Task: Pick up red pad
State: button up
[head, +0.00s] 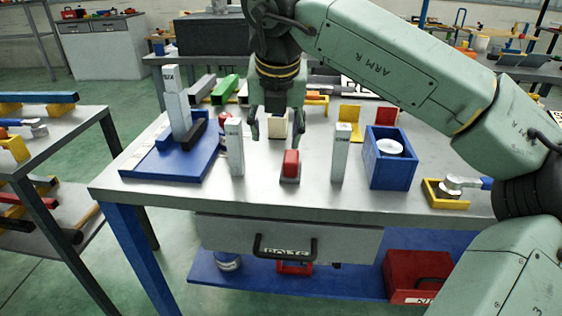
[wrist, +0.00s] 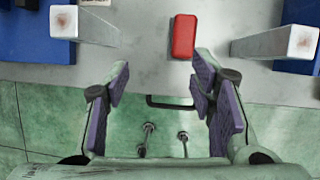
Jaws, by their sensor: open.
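The red pad (head: 290,162) is a small red block on a grey base, on the metal table between two upright grey posts. In the wrist view the red pad (wrist: 184,37) lies flat near the top, a little right of centre. My gripper (head: 277,132) hangs above the table, just behind and left of the pad in the head view. In the wrist view my gripper (wrist: 160,82) has its two fingers spread wide with nothing between them. The pad is beyond the fingertips and apart from them.
A left post (head: 234,147) and a right post (head: 340,153) flank the pad. A blue stand (head: 150,165) is at the left; a blue box (head: 388,175) with a white round item and a yellow tray (head: 446,203) are at the right. A drawer (head: 330,243) is below.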

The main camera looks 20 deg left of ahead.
aim_at(291, 156)
jog(key=shift+m+h, duration=0.4)
jog(key=w+f, duration=0.1)
jog(key=w+d+f, duration=0.1)
jog(key=w+f, duration=0.1)
jog(key=f, duration=0.1)
jog(key=shift+w+d+p, duration=0.1)
jog(key=shift+d+p, duration=0.2)
jog(key=shift+p, duration=0.1)
jog(key=shift+w+p+x, duration=0.15)
jog(key=shift+p+x, duration=0.35)
jog(key=shift+x, duration=0.95)
jog(key=shift+w+p+x, duration=0.2)
jog(key=shift+p+x, duration=0.3)
jog(key=shift+x, duration=1)
jog(key=shift+r, duration=0.1)
jog(key=shift+c, duration=0.5)
jog(key=shift+t, duration=0.3)
grip_shut()
